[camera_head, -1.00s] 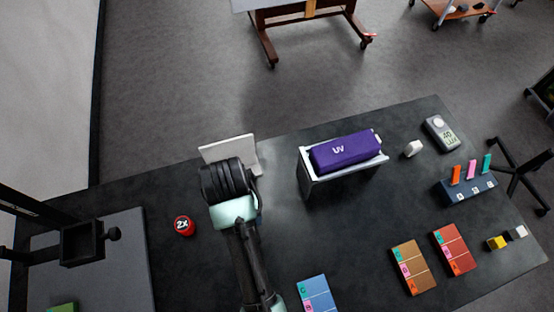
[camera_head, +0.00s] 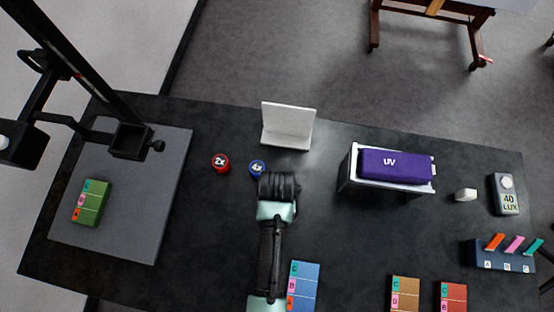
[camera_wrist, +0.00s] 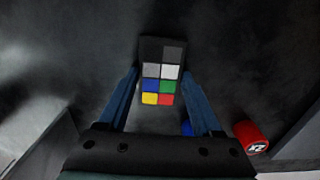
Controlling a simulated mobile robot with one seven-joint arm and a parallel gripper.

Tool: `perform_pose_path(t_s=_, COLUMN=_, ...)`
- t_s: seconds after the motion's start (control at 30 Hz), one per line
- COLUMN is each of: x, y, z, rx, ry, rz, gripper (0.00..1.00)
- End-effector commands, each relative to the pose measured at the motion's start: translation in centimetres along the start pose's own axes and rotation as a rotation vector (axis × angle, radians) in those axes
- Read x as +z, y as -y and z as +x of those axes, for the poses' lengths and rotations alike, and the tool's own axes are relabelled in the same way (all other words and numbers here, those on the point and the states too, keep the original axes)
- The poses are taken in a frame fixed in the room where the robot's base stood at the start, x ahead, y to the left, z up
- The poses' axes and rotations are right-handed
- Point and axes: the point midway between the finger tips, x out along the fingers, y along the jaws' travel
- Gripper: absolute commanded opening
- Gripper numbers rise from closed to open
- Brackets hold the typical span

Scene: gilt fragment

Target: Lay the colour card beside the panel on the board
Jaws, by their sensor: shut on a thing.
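The colour card (camera_wrist: 162,75), dark with grey, white, blue, green, yellow and red squares, is between the fingers of my gripper (camera_wrist: 161,76) in the wrist view. My gripper is shut on it. In the head view my gripper (camera_head: 279,184) is over the middle of the dark table, and the card is hidden beneath it. The grey board (camera_head: 150,200) lies at the table's left end, well left of my gripper. A green panel (camera_head: 92,203) with coloured label squares lies on the board's left part, with bare board to its right.
A red 2x cap (camera_head: 220,163) and blue 4x cap (camera_head: 257,168) stand between my gripper and the board. A black column stand (camera_head: 130,141) overhangs the board's back. An empty white stand (camera_head: 288,126) is behind my gripper. A UV box (camera_head: 395,166) is to the right.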

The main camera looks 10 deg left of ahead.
Motion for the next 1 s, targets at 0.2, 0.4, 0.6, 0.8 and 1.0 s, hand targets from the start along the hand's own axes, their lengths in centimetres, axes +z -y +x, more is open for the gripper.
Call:
perform_pose_path(t_s=0.2, x=-0.1, y=0.0, z=0.2, rx=0.0, ry=-0.002, rz=0.0, gripper=0.11)
perform_pose_path(t_s=0.4, x=0.0, y=0.0, z=0.5, rx=0.0, ry=-0.001, rz=0.0, gripper=0.68)
perform_pose_path(t_s=0.6, x=-0.1, y=0.0, z=0.4, rx=0.0, ry=-0.001, rz=0.0, gripper=0.96)
perform_pose_path(t_s=0.8, x=-0.1, y=0.0, z=0.4, rx=0.0, ry=-0.001, rz=0.0, gripper=0.96)
perform_pose_path(t_s=1.0, x=-0.1, y=0.0, z=-0.8, rx=0.0, ry=-0.003, rz=0.0, gripper=0.96)
